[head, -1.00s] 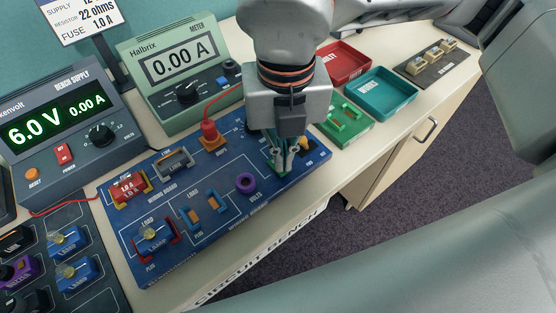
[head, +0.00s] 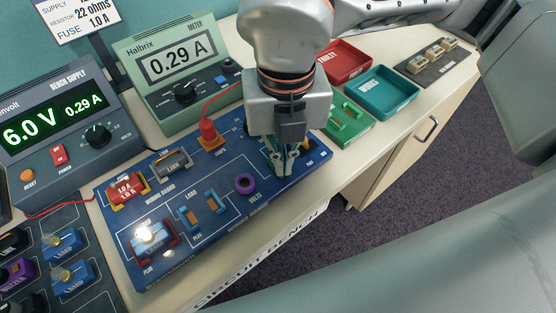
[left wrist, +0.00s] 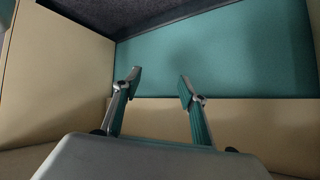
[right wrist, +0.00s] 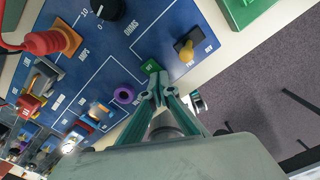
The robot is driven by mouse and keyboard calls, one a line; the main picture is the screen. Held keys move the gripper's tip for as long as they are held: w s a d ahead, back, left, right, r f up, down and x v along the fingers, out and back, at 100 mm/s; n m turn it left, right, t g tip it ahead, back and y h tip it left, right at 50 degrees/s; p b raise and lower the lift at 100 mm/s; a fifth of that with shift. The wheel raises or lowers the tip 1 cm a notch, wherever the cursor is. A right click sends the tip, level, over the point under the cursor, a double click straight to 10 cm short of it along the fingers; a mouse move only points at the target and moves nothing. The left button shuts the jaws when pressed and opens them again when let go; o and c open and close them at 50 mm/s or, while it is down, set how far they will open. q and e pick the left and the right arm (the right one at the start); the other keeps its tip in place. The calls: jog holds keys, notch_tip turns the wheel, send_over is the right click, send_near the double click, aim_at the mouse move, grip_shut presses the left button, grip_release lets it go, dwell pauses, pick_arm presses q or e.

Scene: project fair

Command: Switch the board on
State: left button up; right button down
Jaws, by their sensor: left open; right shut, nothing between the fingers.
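The blue wiring board (head: 222,217) lies on the bench in the head view. Its lamp block (head: 152,236) glows at the lower left. My right gripper (head: 284,170) is shut and empty, pointing down over the board's right end. The meter (head: 178,68) reads 0.29 A. The bench supply (head: 62,125) shows 6.0 V and 0.29 A. My left gripper (left wrist: 159,88) is open and empty.
A red plug (head: 208,129) with a red lead stands on the board. A red tray (head: 342,60), a teal tray (head: 382,92) and a green holder (head: 348,121) lie to the right. A dark board with lamp blocks (head: 71,277) is at the lower left.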

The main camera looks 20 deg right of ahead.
jog(key=shift+f, duration=0.1)
notch_tip(320, 180, up, 2)
jog(key=shift+r+p, duration=0.1)
jog(key=shift+p, duration=0.45)
jog(key=shift+r+p, duration=0.85)
jog(key=shift+r, duration=0.95)
jog(key=shift+r+p, duration=0.35)
jog(key=shift+r, duration=0.3)
pick_arm(q)
jog(key=r, duration=0.2)
jog(key=w+r, duration=0.1)
jog(key=r, duration=0.1)
jog(key=shift+r, duration=0.1)
